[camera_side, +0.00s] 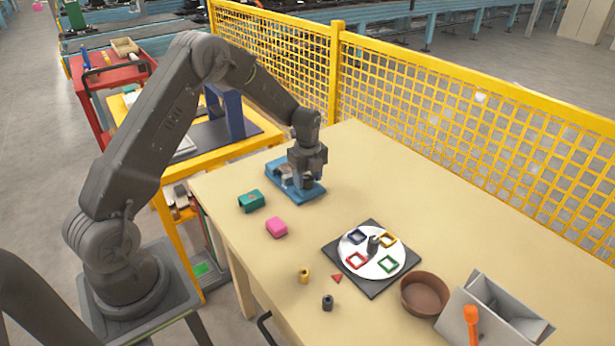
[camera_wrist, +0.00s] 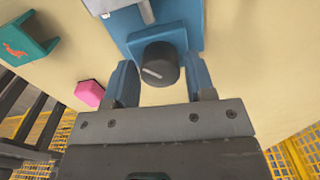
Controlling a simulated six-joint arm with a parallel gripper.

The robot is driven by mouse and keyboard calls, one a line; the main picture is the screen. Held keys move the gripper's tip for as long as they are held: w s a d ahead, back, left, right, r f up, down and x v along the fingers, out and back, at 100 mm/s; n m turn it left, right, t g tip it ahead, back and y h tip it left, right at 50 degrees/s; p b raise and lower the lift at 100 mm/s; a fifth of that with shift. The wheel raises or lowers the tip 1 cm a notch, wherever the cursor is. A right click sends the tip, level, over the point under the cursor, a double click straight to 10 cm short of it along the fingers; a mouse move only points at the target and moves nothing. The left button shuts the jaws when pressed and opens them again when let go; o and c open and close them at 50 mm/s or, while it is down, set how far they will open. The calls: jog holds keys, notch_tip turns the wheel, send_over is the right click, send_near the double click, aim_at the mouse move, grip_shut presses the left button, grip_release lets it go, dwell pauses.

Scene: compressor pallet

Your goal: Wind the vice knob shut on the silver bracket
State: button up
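The blue vice (camera_side: 312,194) is on the table below my gripper (camera_side: 307,178). Its blue body (camera_wrist: 196,20) also shows at the top of the wrist view. The dark round knob (camera_wrist: 158,65) faces the wrist camera, with a pale line slanting across it. The silver bracket (camera_wrist: 145,10) shows beyond the knob, cut by the top edge; whether the jaws touch it I cannot tell. My gripper (camera_wrist: 162,80) is open, with one finger on either side of the knob and a visible gap on each side. In the side view the gripper hides the knob.
A teal block (camera_side: 251,201) and a pink block (camera_side: 277,227) lie left of the vice. A white disc with coloured frames sits on a dark plate (camera_side: 371,288). A brown bowl (camera_side: 424,294) and grey bin (camera_side: 497,308) stand front right. A yellow fence (camera_side: 470,110) runs behind.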

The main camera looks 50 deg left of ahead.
aim_at(307, 178)
jog(key=shift+o, duration=1.2)
jog(key=shift+r, duration=0.1)
notch_tip(307, 178, up, 14)
jog(key=shift+f, duration=0.2)
